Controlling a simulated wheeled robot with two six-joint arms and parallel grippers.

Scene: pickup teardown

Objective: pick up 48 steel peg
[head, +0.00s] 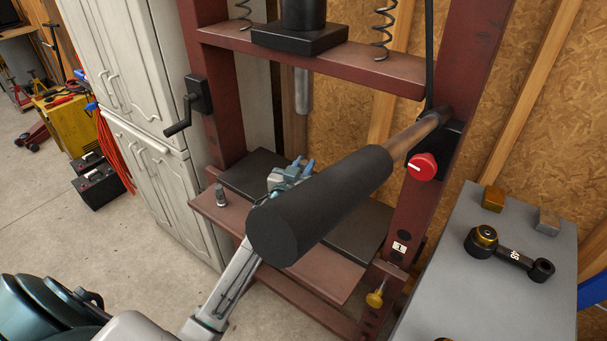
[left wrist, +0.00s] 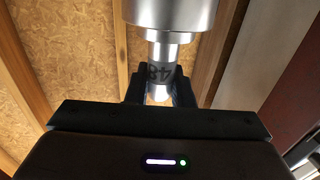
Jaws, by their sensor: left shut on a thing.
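In the left wrist view the steel peg (left wrist: 161,72), marked 48, stands between the two dark fingers of my left gripper (left wrist: 160,88). The fingers are shut on it from both sides. A wider silver cylinder (left wrist: 170,14) sits directly above the marked part; I cannot tell whether it belongs to the peg. In the head view my left gripper (head: 291,172) is over the press bed, partly hidden behind a thick black handle grip, and the peg cannot be made out clearly there. My right gripper is not in view.
The dark red press frame (head: 213,120) surrounds the left gripper, with a steel ram (head: 302,92) above. The black grip (head: 330,205) juts across the front. A grey table (head: 470,300) at right holds a black link (head: 512,257) marked 48 and small blocks. A small dark part (head: 220,197) stands on the bed.

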